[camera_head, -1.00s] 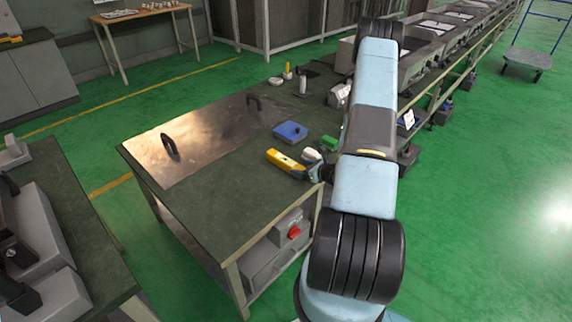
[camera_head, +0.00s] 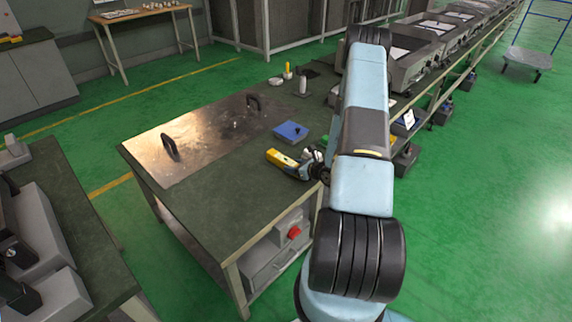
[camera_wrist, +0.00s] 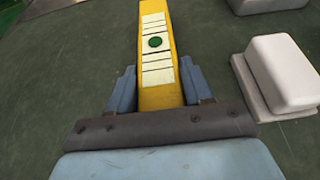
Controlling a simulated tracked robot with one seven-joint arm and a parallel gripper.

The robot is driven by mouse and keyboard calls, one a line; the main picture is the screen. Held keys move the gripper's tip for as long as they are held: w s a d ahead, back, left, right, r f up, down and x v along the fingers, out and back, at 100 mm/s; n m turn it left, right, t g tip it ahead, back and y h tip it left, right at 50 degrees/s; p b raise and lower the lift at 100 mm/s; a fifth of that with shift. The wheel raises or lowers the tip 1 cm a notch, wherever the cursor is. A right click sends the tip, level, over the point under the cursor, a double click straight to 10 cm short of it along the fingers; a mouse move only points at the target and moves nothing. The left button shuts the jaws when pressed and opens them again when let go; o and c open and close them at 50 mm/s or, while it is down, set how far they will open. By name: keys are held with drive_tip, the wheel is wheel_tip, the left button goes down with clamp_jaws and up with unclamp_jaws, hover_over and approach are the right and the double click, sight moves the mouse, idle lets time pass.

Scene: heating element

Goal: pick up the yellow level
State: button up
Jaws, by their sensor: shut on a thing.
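The yellow level (camera_head: 282,158) is at the right side of the workbench in the head view, its far end hidden by my gripper. In the wrist view the level (camera_wrist: 161,82) runs up the middle, with a pale striped label and a green round vial on top. My gripper (camera_wrist: 159,85) has one blue-grey finger on each side of the level and is shut on it. In the head view my gripper (camera_head: 312,163) is at the level's right end. I cannot tell whether the level is clear of the bench top.
A white block on a base (camera_wrist: 281,73) is right of the level in the wrist view. A blue box (camera_head: 291,132) lies behind the level on the workbench (camera_head: 215,205). A metal plate with handles (camera_head: 200,140) covers the bench's left part. The front of the bench top is clear.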

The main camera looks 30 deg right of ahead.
sight(285, 158)
drive_tip(key=c, duration=0.6)
drive_tip(key=shift+r, duration=0.5)
wheel_tip(285, 158, up, 2)
drive_tip(key=shift+r, duration=0.1)
drive_tip(key=s+a+r, duration=0.2)
drive_tip(key=s+r, duration=0.1)
drive_tip(key=s, duration=0.1)
drive_tip(key=s+a+r, duration=0.1)
drive_tip(key=s+r, duration=0.2)
drive_tip(key=s, duration=0.1)
drive_tip(key=s+a+r, duration=0.2)
drive_tip(key=s+r, duration=0.2)
drive_tip(key=shift+s+a, duration=0.35)
